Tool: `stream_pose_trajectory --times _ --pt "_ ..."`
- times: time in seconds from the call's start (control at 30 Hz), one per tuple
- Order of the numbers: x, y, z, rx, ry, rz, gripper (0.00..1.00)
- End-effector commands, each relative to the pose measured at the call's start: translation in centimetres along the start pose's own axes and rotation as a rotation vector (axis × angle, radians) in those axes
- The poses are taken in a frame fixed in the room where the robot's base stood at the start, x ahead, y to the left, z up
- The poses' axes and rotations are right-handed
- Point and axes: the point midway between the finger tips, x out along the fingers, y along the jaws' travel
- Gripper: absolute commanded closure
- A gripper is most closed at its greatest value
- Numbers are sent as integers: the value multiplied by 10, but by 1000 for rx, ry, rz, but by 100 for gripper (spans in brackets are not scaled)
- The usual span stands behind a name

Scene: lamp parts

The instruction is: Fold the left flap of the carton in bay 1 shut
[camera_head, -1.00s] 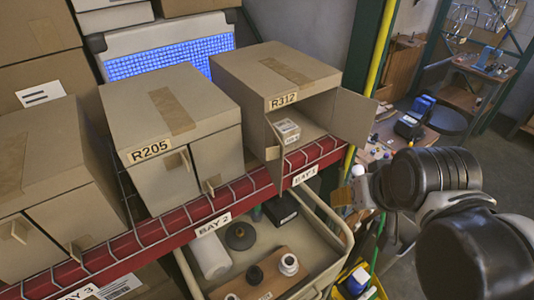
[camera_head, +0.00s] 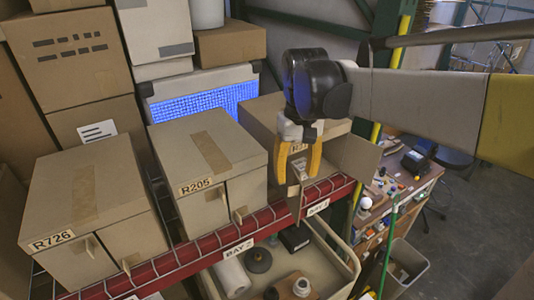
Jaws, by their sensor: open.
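The bay 1 carton (camera_head: 262,120) stands open-fronted at the right end of the red shelf, its label partly hidden by my gripper. Its left flap (camera_head: 294,204) stands out toward me, seen nearly edge-on. Its right flap (camera_head: 356,158) is swung wide open to the right. A small labelled box (camera_head: 299,167) shows inside, between my fingers. My gripper (camera_head: 297,178) is open, its yellow fingers pointing down in front of the opening, above the left flap in the picture. I cannot tell whether a finger touches the flap.
Closed cartons R205 (camera_head: 205,160) and R726 (camera_head: 85,205) stand to the left. The shelf's red front beam (camera_head: 195,252) runs below them. A cream tray cart (camera_head: 340,262) with parts stands beneath. A yellow post (camera_head: 404,30) and a workbench (camera_head: 405,190) are at right.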

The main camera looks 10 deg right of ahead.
Motion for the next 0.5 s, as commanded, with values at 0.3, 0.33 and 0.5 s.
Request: stream_pose_trajectory --times 0.3,0.33,0.5 --pt "51 0 0 0 1 0 50" --pt "53 0 0 0 1 0 50" --pt "59 0 0 0 1 0 50"
